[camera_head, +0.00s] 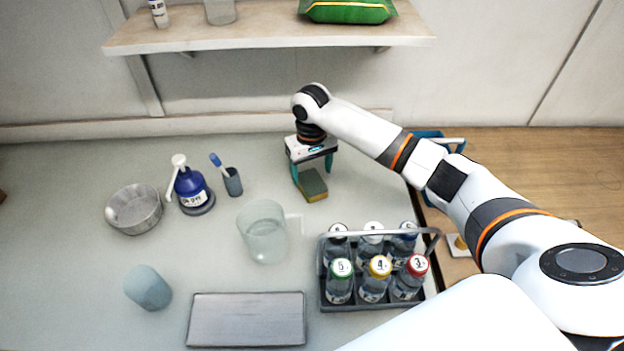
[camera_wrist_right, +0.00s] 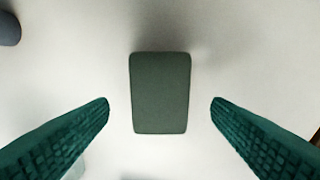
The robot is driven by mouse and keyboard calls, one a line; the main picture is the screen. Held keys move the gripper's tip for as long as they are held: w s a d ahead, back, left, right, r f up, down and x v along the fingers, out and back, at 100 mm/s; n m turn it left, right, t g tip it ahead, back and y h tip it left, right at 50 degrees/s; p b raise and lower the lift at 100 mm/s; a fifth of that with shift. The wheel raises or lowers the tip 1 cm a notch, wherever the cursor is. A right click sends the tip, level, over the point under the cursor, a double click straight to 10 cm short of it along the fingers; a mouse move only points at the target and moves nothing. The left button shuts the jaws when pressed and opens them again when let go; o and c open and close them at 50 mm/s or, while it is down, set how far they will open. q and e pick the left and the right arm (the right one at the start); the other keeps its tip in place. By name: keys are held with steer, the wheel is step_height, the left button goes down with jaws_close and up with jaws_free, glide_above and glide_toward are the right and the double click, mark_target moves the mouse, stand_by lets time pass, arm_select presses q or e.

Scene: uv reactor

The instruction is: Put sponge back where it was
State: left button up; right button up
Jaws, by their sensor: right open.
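The sponge (camera_head: 313,185) lies on the pale table below my right gripper, in the upper middle of the head view. It has a dark green-grey top and a yellow side. In the right wrist view the sponge (camera_wrist_right: 160,92) shows as a dark green rectangle, centred between the fingers. My right gripper (camera_head: 312,174) is open, its teal fingers apart on either side above the sponge. In the wrist view there is clear space between the sponge and both fingers of the right gripper (camera_wrist_right: 160,108). My left gripper is not in view.
A clear pitcher (camera_head: 263,232) stands left of the sponge, and a bottle rack (camera_head: 431,262) stands in front. A blue pump bottle (camera_head: 190,188), brush cup (camera_head: 233,182), metal bowl (camera_head: 134,210) and flat tray (camera_head: 246,320) occupy the left and front. A shelf (camera_head: 270,27) hangs behind.

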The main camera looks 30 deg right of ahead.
mark_target(311, 182)
step_height(311, 182, up, 8)
steer(key=b, duration=0.1)
stand_by(0.5)
